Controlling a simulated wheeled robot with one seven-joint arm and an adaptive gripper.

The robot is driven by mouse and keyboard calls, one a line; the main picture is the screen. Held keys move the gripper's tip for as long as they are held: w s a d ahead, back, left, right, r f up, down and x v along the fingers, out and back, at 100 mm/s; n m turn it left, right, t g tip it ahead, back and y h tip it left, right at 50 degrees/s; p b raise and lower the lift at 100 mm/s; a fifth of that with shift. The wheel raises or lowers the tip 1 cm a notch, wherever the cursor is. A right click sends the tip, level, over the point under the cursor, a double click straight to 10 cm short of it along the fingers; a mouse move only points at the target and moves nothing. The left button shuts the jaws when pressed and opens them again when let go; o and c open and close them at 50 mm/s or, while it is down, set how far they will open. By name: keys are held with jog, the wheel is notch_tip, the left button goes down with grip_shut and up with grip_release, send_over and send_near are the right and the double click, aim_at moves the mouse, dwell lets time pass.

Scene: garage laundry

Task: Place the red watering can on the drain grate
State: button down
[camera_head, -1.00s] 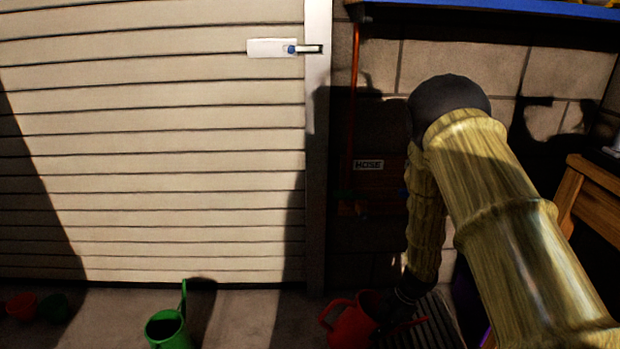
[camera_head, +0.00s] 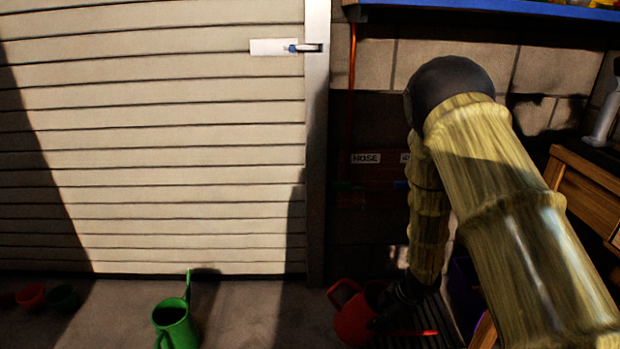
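The red watering can (camera_head: 352,322) is low in the picture, right of centre, beside or over the left part of the dark slatted drain grate (camera_head: 433,318). Its handle is at the left and its thin spout points right across the grate. My gripper (camera_head: 385,312) is dark and reaches down at the can's right side, in shadow. Its fingers are too dark and too overlapped with the can to tell whether they are open or shut. I cannot tell whether the can rests on the ground or hangs just above it.
A green watering can (camera_head: 175,325) stands on the floor to the left. A wooden bench (camera_head: 590,190) stands at the right, under a blue shelf (camera_head: 480,12). Floor between the cans is clear.

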jog(key=r+m, duration=0.1)
jog(key=m, duration=0.1)
jog(key=w+r+m+t, duration=0.1)
jog(key=m, duration=0.1)
jog(key=shift+a+r+t+h, duration=0.1)
jog(key=shift+a+t+h, duration=0.05)
jog(key=shift+t+h, duration=0.2)
jog(key=w+a+r+m+t+h, duration=0.1)
jog(key=w+r+m+h, duration=0.2)
jog(key=m, duration=1.1)
notch_tip(320, 180, up, 3)
jog(key=shift+w+r+h, duration=0.15)
jog(key=shift+w+h, duration=0.05)
jog(key=shift+h, duration=0.85)
jog(key=shift+t, duration=0.35)
